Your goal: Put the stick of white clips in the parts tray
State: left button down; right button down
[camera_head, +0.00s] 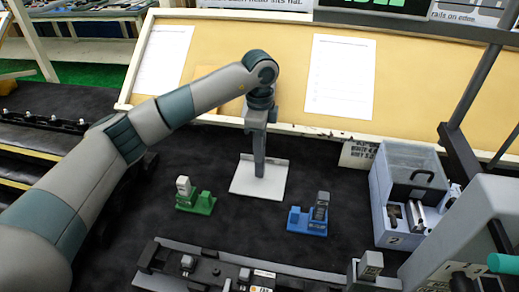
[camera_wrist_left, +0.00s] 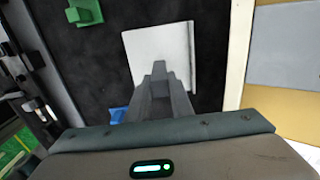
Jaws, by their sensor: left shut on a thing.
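My left gripper (camera_head: 258,172) points straight down over a pale flat tray-like plate (camera_head: 245,188) in the middle of the dark table. In the left wrist view its fingers (camera_wrist_left: 160,72) are close together in front of the same white plate (camera_wrist_left: 140,45), which has a ridge along one side. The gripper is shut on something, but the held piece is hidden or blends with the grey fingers. Whether it touches the plate I cannot tell. A green holder (camera_head: 203,206) with a light grey-white upright piece (camera_head: 183,185) stands to the left. My right gripper is not seen.
A blue holder (camera_head: 305,221) with a dark upright piece (camera_head: 321,205) stands right of the plate. A bluish bin (camera_head: 380,190) marked 2 stands farther right. A dark rail fixture (camera_head: 215,268) runs along the front. A tan board (camera_head: 420,90) rises behind.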

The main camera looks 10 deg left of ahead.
pick_arm(q)
jog(key=shift+f, duration=0.8)
jog(key=c, duration=1.6)
grip_release()
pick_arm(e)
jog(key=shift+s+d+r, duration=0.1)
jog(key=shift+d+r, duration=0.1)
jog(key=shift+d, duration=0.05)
